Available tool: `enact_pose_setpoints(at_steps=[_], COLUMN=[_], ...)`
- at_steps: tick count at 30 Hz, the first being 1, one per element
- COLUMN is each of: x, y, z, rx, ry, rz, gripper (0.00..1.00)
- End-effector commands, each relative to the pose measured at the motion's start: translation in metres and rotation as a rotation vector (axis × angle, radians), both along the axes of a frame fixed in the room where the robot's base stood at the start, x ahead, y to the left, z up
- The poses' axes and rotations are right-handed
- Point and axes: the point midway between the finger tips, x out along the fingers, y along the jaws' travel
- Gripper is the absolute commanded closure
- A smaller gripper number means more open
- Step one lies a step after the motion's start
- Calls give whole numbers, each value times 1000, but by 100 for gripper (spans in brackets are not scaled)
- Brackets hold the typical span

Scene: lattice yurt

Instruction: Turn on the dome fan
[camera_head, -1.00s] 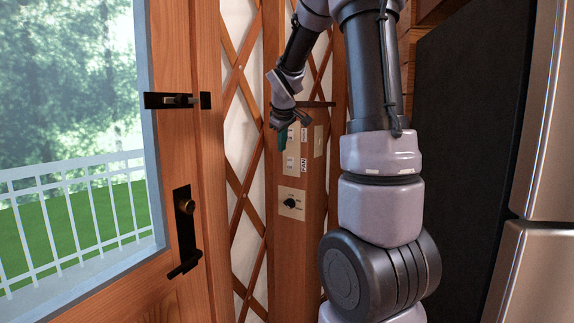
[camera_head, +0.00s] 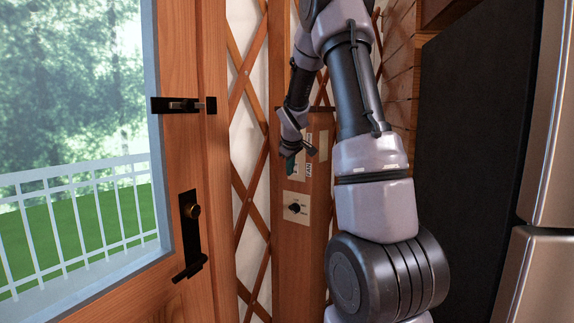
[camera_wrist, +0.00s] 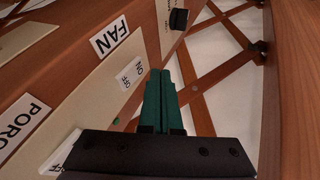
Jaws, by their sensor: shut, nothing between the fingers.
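The switch panel is on a wooden post. The FAN label (camera_head: 308,170) sits beside a cream switch plate (camera_head: 292,184), largely behind my gripper in the head view. In the wrist view the FAN label (camera_wrist: 110,36) shows large, with small ON/OFF lettering (camera_wrist: 131,73) on the plate below it. My gripper (camera_wrist: 161,74) has its green fingers shut together and empty, over the edge of this plate. It also shows in the head view (camera_head: 290,168).
A black rotary knob (camera_head: 294,208) on its own plate is below; it also shows in the wrist view (camera_wrist: 179,19). A PORCH label (camera_wrist: 24,121) is at left there. A glazed wooden door (camera_head: 188,255) is left, a dark panel (camera_head: 470,130) right.

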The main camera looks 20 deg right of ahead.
Motion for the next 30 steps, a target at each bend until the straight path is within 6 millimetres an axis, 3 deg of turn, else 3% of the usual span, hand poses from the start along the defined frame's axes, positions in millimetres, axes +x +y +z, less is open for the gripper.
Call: enact_pose_setpoints(at_steps=[7, 30], x=[9, 12], y=[-16, -21], z=[-3, -4], rx=[0, 0], ry=[1, 1], rz=[0, 0], gripper=[100, 100])
